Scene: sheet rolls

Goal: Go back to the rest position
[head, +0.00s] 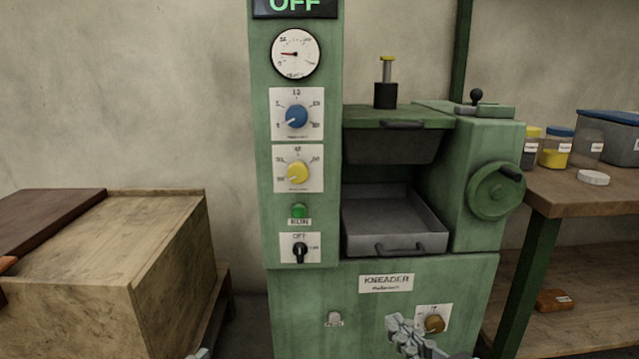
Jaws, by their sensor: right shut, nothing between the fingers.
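My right gripper (397,325) is at the bottom edge, right of centre, in front of the lower panel of the green kneader (385,325). Its fingers are shut and empty, close to the brown knob (434,323) in the picture; I cannot tell whether they touch it. Only a small grey tip, seemingly of my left gripper (200,353), shows at the bottom edge, left of centre; its jaws cannot be made out. The kneader's sign reads OFF. Its metal tray (395,222) sits in the opening and looks empty.
A wooden box (150,250) with a dark board (45,225) stands at the left. At the right, a workbench (570,190) holds jars (556,150) and a blue-lidded bin (607,135). The kneader's handwheel (494,192) juts out towards the bench.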

